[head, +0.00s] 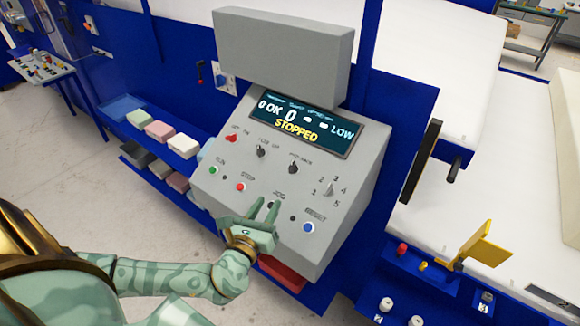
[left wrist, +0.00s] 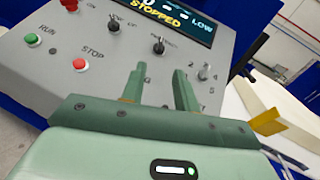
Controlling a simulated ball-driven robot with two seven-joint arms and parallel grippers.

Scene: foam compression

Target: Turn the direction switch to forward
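The grey sloped control panel (head: 352,215) carries a row of knobs. The direction switch seems to be the black knob (head: 295,169) under the small, blurred label that looks like FWD/BACK; it also shows in the left wrist view (left wrist: 158,47). Which way its pointer is set is too small to tell. My left gripper (head: 264,207) is open and empty in front of the panel's lower part, below and apart from that knob. In the left wrist view its fingers (left wrist: 158,80) point towards the knob. My right gripper is not in view.
A red knob (head: 231,138), another black knob (head: 262,152) and a numbered selector (head: 329,190) are nearby. Green RUN (head: 213,170), red STOP (head: 241,187) and a blue button (head: 308,227) sit lower. The display (head: 307,125) reads STOPPED. Foam blocks (head: 183,146) lie on a left shelf.

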